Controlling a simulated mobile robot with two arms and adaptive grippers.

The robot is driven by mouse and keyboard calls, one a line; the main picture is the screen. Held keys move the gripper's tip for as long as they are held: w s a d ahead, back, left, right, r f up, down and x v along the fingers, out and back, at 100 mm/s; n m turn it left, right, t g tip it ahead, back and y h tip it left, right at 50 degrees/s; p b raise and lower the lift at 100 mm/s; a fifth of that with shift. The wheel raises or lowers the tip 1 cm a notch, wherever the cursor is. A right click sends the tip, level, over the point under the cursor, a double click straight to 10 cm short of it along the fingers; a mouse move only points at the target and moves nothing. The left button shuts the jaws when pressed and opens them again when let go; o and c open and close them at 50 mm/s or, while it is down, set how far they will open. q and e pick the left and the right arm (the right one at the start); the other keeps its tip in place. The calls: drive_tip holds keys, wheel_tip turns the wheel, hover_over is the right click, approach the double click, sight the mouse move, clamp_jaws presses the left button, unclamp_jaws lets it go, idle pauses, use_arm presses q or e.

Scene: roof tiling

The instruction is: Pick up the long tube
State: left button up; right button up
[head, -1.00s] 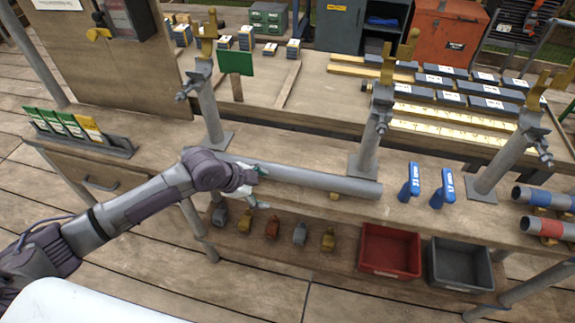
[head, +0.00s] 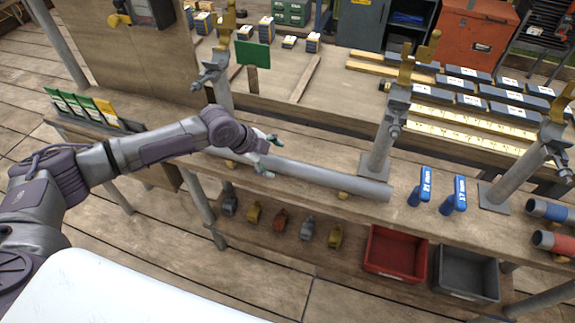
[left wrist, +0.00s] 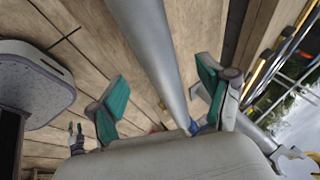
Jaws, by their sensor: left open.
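The long grey tube (head: 325,178) lies along the front of the upper bench shelf, resting on small wooden blocks. My left gripper (head: 268,156) is at the tube's left half in the head view, with its fingers apart. In the left wrist view the tube (left wrist: 150,40) runs between the two green-padded fingers of the left gripper (left wrist: 160,95), with gaps showing on both sides. Whether the fingers touch it cannot be told. My left arm hides part of the tube's left end. My right gripper is not clearly in view.
Grey posts with clamps (head: 382,135) stand behind the tube. Two blue handled tools (head: 455,195) stand right of it. A red bin (head: 395,252) and a grey bin (head: 466,272) sit on the lower shelf beside several small clamps. Short tubes with blue and red bands lie far right.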

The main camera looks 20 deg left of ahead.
sight(282, 162)
use_arm(q)
drive_tip(key=shift+d+p+x, duration=0.2)
drive_tip(key=shift+p+x, duration=0.35)
drive_tip(key=shift+x, duration=2.2)
drive_tip(key=shift+s+r, duration=0.15)
clamp_jaws()
drive_tip(key=shift+r, duration=0.15)
